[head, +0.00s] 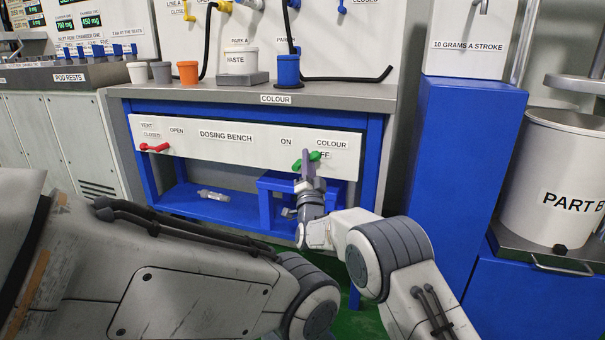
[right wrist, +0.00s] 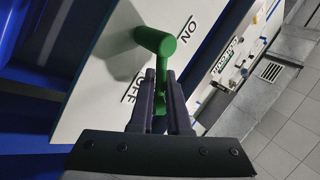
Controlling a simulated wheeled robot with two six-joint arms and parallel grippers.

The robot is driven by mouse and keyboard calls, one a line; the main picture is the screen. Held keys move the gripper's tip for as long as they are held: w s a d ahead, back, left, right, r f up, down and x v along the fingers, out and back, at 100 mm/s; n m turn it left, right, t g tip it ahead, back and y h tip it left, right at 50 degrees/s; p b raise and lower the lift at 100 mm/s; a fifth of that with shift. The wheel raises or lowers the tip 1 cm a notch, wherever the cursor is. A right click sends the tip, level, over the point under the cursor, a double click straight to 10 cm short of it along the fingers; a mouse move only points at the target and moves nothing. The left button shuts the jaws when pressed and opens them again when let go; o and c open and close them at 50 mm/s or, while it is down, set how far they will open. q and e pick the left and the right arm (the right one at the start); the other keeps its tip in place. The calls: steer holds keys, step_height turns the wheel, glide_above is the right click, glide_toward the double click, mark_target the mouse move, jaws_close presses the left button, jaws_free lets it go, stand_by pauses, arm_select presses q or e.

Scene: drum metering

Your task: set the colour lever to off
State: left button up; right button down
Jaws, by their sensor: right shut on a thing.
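The green colour lever (head: 314,156) is on the white front panel of the dosing bench, at its right end. Its arm overlaps the start of the OFF label (head: 325,155), while the ON label (head: 286,142) is clear to its left. My right gripper (head: 306,164) is shut on the lever. In the right wrist view the two dark fingers (right wrist: 160,98) hold the lever's arm, and its round end (right wrist: 150,38) shows beyond them. The OFF label (right wrist: 128,88) is beside the fingers, and the ON label (right wrist: 183,30) is farther off. My left gripper is out of view.
A red vent lever (head: 155,148) is at the panel's left end. Cups and a blue container (head: 288,70) stand on the grey bench top (head: 340,95). A blue cabinet (head: 468,150) stands close on the right.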

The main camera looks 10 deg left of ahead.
steer(key=shift+s+d+f+m+t+h+b, duration=0.15)
steer(key=shift+f+m+t+h+b, duration=0.3)
steer(key=shift+m+h+b, duration=0.9)
steer(key=shift+w+d+f+m+t+h+b, duration=0.15)
steer(key=shift+f+m+h+b, duration=0.45)
steer(key=shift+m+h, duration=1.45)
steer(key=shift+s+d+f+m+t+h+b, duration=0.15)
steer(key=shift+f+m+t+h+b, duration=0.55)
steer(key=shift+m, duration=1.8)
steer(key=shift+r+g+h+b, duration=0.25)
steer(key=shift+g+h+b, duration=0.05)
steer(key=shift+g+b, duration=0.1)
steer(key=c, duration=1.2)
jaws_free()
steer(key=b+v, duration=0.6)
steer(key=v, duration=0.4)
steer(key=shift+s+f, duration=0.1)
steer(key=shift+s, duration=0.05)
